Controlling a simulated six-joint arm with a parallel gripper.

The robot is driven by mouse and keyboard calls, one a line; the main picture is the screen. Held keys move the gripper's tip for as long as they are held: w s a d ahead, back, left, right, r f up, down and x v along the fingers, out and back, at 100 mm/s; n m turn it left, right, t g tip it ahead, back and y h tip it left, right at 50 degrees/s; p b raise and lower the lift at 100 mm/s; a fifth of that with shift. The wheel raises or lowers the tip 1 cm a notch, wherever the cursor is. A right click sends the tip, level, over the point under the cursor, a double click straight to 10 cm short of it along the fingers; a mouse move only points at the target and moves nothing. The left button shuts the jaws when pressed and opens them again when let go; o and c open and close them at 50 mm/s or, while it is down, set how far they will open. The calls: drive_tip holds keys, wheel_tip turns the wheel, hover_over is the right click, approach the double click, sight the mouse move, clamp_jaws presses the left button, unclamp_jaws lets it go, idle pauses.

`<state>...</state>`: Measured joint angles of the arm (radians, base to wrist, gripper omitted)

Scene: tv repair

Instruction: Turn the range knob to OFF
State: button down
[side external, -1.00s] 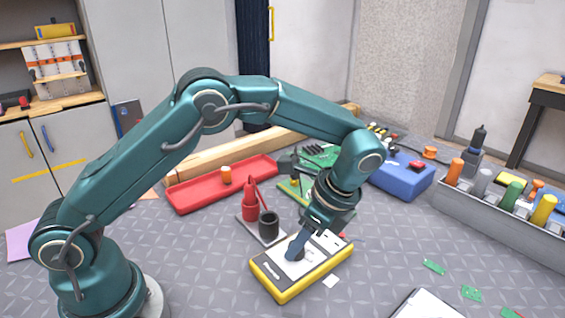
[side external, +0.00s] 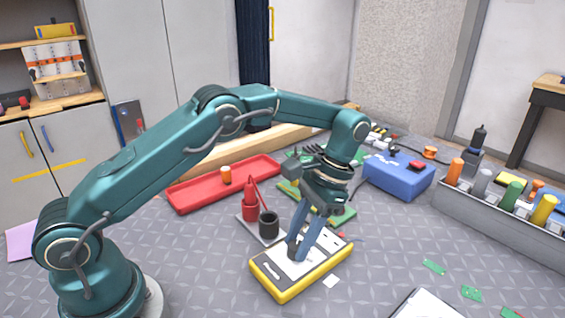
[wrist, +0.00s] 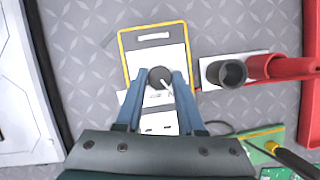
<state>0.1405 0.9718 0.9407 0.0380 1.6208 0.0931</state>
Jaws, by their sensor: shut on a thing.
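The multimeter (side external: 318,262) lies flat on the bench, a white-faced unit with a yellow and dark rim. It also shows in the wrist view (wrist: 152,50), with a pale display window at the top. The round dark range knob (wrist: 160,77) sits mid-face. Its white mark points to the lower right in the wrist view. My gripper (wrist: 159,76) is shut on the knob, one blue finger on each side. In the side view my gripper (side external: 297,250) points down onto the meter and its fingers mostly hide the knob. The face lettering is too small to read.
A red stand with a black cup (side external: 268,224) is close behind the meter. A red tray (side external: 195,198), green circuit board (side external: 345,216) and blue box (side external: 398,180) lie farther back. The bench in front of the meter is mostly clear.

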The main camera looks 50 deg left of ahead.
drive_tip(key=n+h, duration=0.1)
drive_tip(key=n, duration=0.2)
drive_tip(key=shift+a+n+h, duration=0.1)
drive_tip(key=shift+n+h, duration=0.2)
drive_tip(key=shift+n, duration=0.1)
drive_tip(key=shift+a+n+h, duration=0.1)
drive_tip(key=shift+n+h, duration=0.5)
drive_tip(key=shift+n, duration=1.1)
drive_tip(key=c, duration=0.5)
unclamp_jaws()
drive_tip(key=shift+r, duration=0.1)
drive_tip(key=shift+v, duration=2.45)
